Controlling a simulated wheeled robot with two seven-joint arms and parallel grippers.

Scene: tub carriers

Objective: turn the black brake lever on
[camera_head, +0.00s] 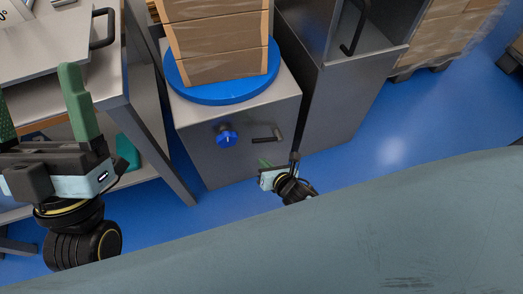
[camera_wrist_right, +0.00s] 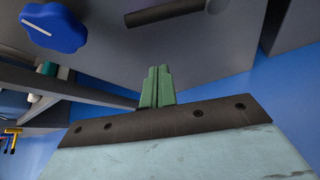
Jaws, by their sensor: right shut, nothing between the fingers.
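The black brake lever (camera_head: 265,139) is on the front of the grey cabinet (camera_head: 205,160), right of a blue knob (camera_head: 227,137). The lever lies roughly level, its handle pointing left from the pivot at its right end. In the right wrist view the lever (camera_wrist_right: 165,13) is at the top, just beyond my fingertips. My right gripper (camera_head: 264,162) is just below the lever in the head view. Its green fingers (camera_wrist_right: 158,72) are together and empty, with a visible gap to the lever. My left gripper (camera_head: 38,85) is open and empty at the far left.
A blue round turntable (camera_head: 225,94) on the cabinet bears stacked cardboard boxes (camera_head: 215,45). A taller grey cabinet (camera_head: 345,100) stands close on the right. A grey table (camera_head: 115,85) is on the left. Blue floor is open at the right.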

